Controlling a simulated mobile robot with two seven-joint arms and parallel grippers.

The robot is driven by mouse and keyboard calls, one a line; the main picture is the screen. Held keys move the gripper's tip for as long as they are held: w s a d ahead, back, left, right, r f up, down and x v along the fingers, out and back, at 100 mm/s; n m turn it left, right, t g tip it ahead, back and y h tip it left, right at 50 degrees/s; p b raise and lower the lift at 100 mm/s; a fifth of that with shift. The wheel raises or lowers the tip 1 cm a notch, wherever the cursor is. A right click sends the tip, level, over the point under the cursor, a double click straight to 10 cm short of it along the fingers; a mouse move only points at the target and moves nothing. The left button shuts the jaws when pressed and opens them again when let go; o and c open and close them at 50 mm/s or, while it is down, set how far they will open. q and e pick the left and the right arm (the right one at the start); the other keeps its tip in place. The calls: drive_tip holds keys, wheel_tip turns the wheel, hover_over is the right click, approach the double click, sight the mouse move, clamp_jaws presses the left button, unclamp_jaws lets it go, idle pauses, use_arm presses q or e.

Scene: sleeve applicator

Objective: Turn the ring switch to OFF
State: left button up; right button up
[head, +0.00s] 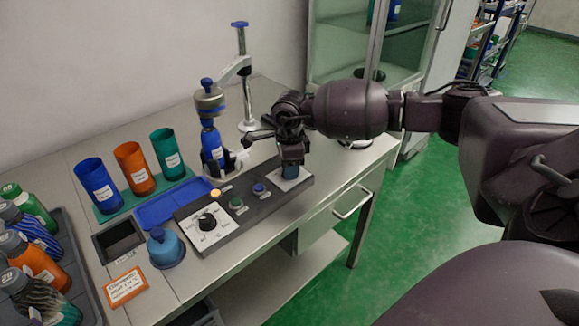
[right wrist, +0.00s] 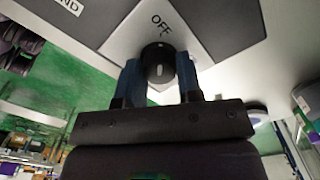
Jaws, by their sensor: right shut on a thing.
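The ring switch (right wrist: 156,62) is a round black knob on a white plate (right wrist: 205,35) marked OFF, in the right wrist view. A short pale mark shows on the knob's face. My right gripper (right wrist: 160,82) has its two blue fingers on either side of the knob, shut on it. In the head view the right gripper (head: 292,173) points down at the white plate (head: 303,181) at the right end of the dark control panel (head: 240,215); the knob is hidden there. My left gripper is not in view.
The panel also carries a dial (head: 207,222), an orange lamp (head: 215,193) and two buttons. Cups (head: 134,168), a blue tray (head: 172,203) and bottles (head: 38,260) fill the left side.

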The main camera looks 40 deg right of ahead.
drive_tip(key=o, duration=0.9)
wheel_tip(320, 180, up, 10)
drive_tip(key=shift+f+p, duration=0.25)
drive_tip(key=shift+p, duration=0.35)
drive_tip(key=shift+r, duration=0.7)
